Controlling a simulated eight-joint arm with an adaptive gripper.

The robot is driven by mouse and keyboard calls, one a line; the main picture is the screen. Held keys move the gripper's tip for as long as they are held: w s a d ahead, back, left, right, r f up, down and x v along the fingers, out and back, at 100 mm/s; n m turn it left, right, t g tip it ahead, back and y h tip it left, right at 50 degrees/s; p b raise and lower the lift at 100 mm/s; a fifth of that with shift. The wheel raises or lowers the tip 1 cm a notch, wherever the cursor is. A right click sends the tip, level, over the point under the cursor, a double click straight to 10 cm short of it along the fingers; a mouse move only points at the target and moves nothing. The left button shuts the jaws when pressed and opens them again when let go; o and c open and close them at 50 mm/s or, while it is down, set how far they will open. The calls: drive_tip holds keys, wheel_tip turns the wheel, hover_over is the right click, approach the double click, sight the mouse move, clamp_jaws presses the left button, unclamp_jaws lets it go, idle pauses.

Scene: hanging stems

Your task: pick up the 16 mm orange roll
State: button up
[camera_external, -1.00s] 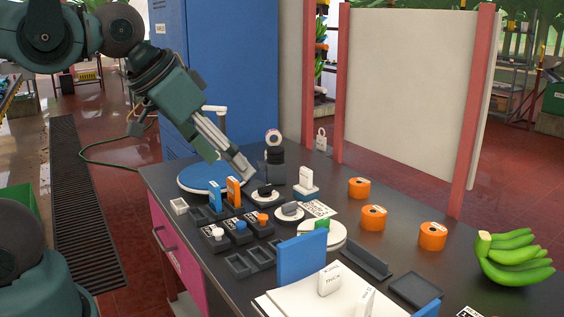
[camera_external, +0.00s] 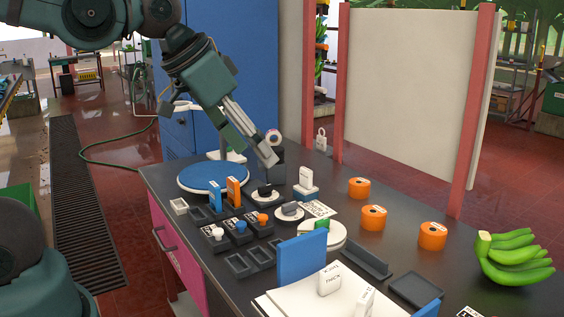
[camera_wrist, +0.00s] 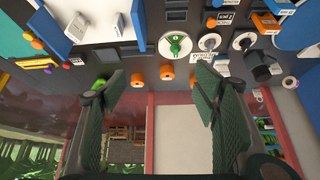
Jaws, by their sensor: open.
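Three orange rolls also show in the wrist view, a left one (camera_wrist: 138,80), a middle one (camera_wrist: 166,72) and a right one (camera_wrist: 193,80), beyond my fingers. My gripper (camera_external: 268,158) is above the back of the bench, left of the rolls and apart from them. In the wrist view my gripper (camera_wrist: 160,82) is open and empty.
Green bananas (camera_external: 514,258) lie at the bench's right end. A blue upright panel (camera_external: 301,258) and dark trays (camera_external: 415,288) are in front of the rolls. A blue round disc (camera_external: 213,178) and several small fixtures stand to the left.

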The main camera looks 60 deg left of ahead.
drive_tip(key=w+d+m+g, duration=0.1)
drive_tip(key=w+d+m, duration=0.15)
drive_tip(key=w, duration=0.95)
drive_tip(key=m+g+h+p, duration=0.2)
drive_tip(key=m+g+h, duration=0.1)
drive_tip(key=m, duration=0.3)
hover_over(433, 229)
drive_tip(key=s+a, duration=0.2)
drive_tip(key=shift+w+f, duration=0.1)
drive_tip(key=shift+f, duration=10.3)
drive_tip(key=shift+f, duration=0.1)
drive_tip(key=shift+x, duration=1.15)
drive_tip(key=shift+w+f, duration=0.1)
drive_tip(key=shift+f, duration=0.05)
drive_tip(key=shift+b+x, duration=0.4)
drive_tip(key=shift+x, duration=2.05)
